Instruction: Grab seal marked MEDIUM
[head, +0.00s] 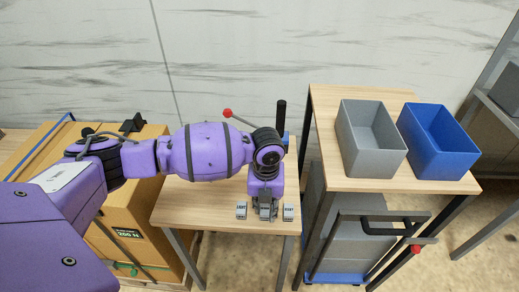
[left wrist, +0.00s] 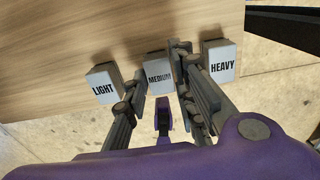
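The seal marked MEDIUM (left wrist: 158,79) is a small grey block with a white label, standing between the LIGHT seal (left wrist: 103,88) and the HEAVY seal (left wrist: 219,66) near the edge of the small wooden table. My left gripper (left wrist: 146,58) is open, with one finger on each side of the MEDIUM seal. The right finger covers part of its right side; I cannot tell whether either finger touches it. In the head view my left gripper (head: 266,208) points down between the LIGHT seal (head: 241,211) and the HEAVY seal (head: 289,212), mostly hiding the MEDIUM seal. My right gripper is not in view.
The small wooden table (head: 195,210) is largely clear in front of the arm. A taller table at the right carries a grey bin (head: 372,165) and a blue bin (head: 445,160), both empty. A brown cabinet (head: 135,240) stands at the left.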

